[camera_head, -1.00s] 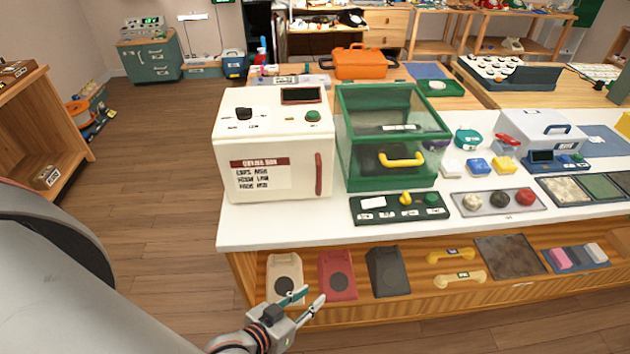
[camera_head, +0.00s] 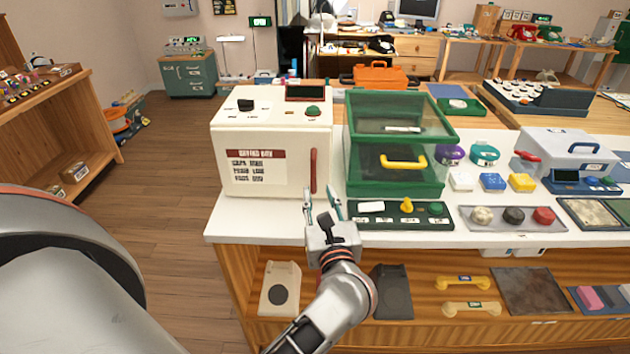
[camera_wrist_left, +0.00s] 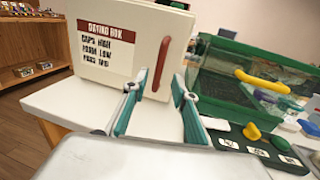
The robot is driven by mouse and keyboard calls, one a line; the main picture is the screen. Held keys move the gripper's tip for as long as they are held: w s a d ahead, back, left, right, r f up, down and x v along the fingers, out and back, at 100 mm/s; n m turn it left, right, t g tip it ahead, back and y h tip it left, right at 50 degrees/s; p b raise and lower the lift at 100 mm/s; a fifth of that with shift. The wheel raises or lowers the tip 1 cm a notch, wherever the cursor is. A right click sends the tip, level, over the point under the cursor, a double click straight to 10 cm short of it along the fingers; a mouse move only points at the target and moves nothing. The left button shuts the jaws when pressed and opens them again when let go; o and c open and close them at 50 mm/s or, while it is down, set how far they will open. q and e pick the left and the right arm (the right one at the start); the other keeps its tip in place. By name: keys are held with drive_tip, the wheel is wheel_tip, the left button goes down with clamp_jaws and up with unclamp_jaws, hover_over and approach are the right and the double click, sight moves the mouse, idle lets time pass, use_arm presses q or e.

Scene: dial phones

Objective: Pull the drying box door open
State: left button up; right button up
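The drying box (camera_head: 270,150) is a cream cabinet with a labelled front door that looks closed. Its red vertical handle (camera_head: 313,172) is at the door's right edge. My left gripper (camera_head: 321,196) is open, with its fingers pointing up toward the handle's lower end. In the left wrist view, the handle (camera_wrist_left: 162,65) shows between and beyond the two teal fingertips of the gripper (camera_wrist_left: 158,88). The fingers do not appear closed on it; whether one touches it I cannot tell. My right gripper is not in view.
A green clear-sided case (camera_head: 396,185) with a yellow handle stands close to the right of the box. A dark panel with knobs (camera_head: 390,220) lies in front of it. The white counter (camera_head: 240,220) is bare before the box. Phone parts sit on the shelf below.

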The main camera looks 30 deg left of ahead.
sight(314, 176)
use_arm(q)
drive_tip(key=x, duration=0.7)
drive_tip(key=shift+p, duration=0.35)
clamp_jaws()
